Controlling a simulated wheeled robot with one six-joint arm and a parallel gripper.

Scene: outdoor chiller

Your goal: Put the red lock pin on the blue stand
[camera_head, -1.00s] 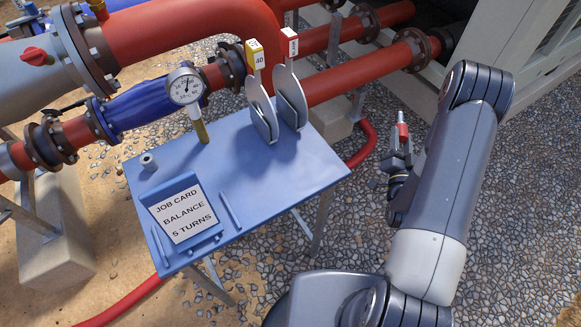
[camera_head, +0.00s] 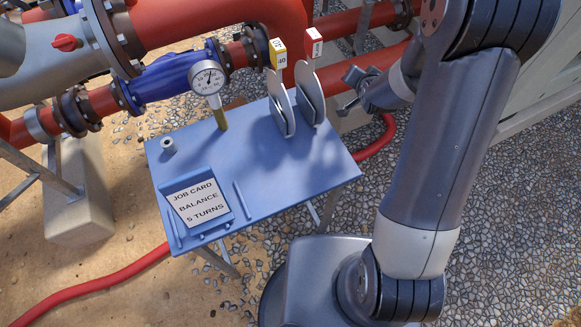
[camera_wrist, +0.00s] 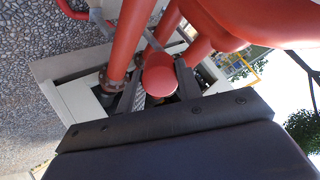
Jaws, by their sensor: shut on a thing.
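The red lock pin (camera_wrist: 160,76) shows in the wrist view as a round red end between the two dark fingers of my gripper (camera_wrist: 158,86). My gripper is shut on it. In the head view my gripper (camera_head: 352,91) is off the right far side of the blue stand, close to the two upright grey discs; I cannot make out the pin there. The blue stand (camera_head: 270,185) is a blue table with a sloped job card holder reading "BALANCE 5 TURNS" at its front left.
On the stand are a small grey cylinder (camera_head: 168,145), a dial gauge (camera_head: 207,78) on a brass stem, and grey discs (camera_head: 310,95) with yellow and red tags. Red pipes (camera_head: 215,25) and a blue valve body (camera_head: 170,80) lie behind. The stand's front right is bare.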

